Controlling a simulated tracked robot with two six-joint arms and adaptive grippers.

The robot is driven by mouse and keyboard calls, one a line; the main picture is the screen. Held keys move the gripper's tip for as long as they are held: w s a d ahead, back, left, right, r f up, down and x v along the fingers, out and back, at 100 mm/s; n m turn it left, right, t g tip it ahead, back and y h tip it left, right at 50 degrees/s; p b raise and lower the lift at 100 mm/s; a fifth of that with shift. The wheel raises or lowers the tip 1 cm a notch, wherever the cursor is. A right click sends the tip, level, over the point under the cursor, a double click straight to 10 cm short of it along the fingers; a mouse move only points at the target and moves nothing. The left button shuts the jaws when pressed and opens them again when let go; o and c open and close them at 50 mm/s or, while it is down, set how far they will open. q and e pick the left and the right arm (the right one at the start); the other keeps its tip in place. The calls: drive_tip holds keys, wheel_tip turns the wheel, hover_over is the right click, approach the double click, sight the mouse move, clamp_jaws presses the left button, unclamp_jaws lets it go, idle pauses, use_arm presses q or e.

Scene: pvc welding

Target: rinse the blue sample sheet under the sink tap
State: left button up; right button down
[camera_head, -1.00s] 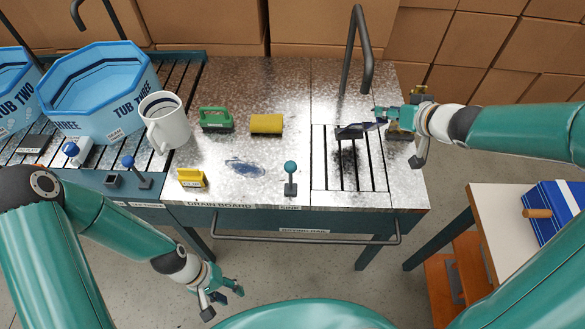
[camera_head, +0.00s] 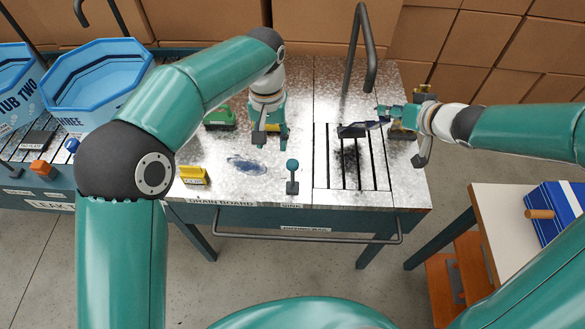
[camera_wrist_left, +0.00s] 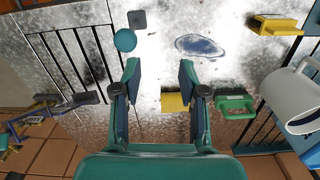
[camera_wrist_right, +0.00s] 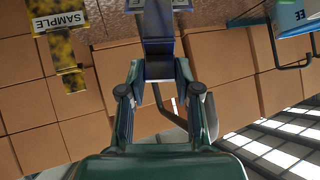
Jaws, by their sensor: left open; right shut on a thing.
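My right gripper (camera_head: 388,118) is shut on the blue sample sheet (camera_head: 353,130), which it holds above the sink grate (camera_head: 350,185), near the tap (camera_head: 363,45). The sheet also shows between the fingers in the right wrist view (camera_wrist_right: 158,38). My left gripper (camera_head: 270,138) is open and points down over the drain board. In the left wrist view its fingers (camera_wrist_left: 160,68) are apart, with a yellow block (camera_wrist_left: 175,103) beyond them. A teal ball-topped lever (camera_head: 292,165) stands left of the grate.
A green-handled item (camera_head: 220,117), a yellow sign (camera_head: 194,176) and a blue smear (camera_head: 246,165) are on the drain board. A white mug (camera_wrist_left: 297,95) shows in the left wrist view. Blue tubs (camera_head: 95,75) stand left. A yellow-black SAMPLE piece (camera_wrist_right: 60,25) is near the right gripper.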

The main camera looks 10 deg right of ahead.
sight(292, 170)
use_arm(q)
drive_tip(key=shift+m, duration=0.5)
drive_tip(key=d, duration=0.1)
drive_tip(key=s+d+r, duration=0.1)
drive_tip(key=d, duration=0.1)
drive_tip(key=shift+s+d+r, duration=0.2)
drive_tip(key=shift+s+d, duration=0.1)
drive_tip(key=shift+s, duration=0.1)
drive_tip(key=shift+s+d, duration=0.2)
drive_tip(key=shift+d, duration=0.1)
wheel_tip(292, 170, down, 12)
drive_tip(key=shift+r, duration=0.1)
clamp_jaws()
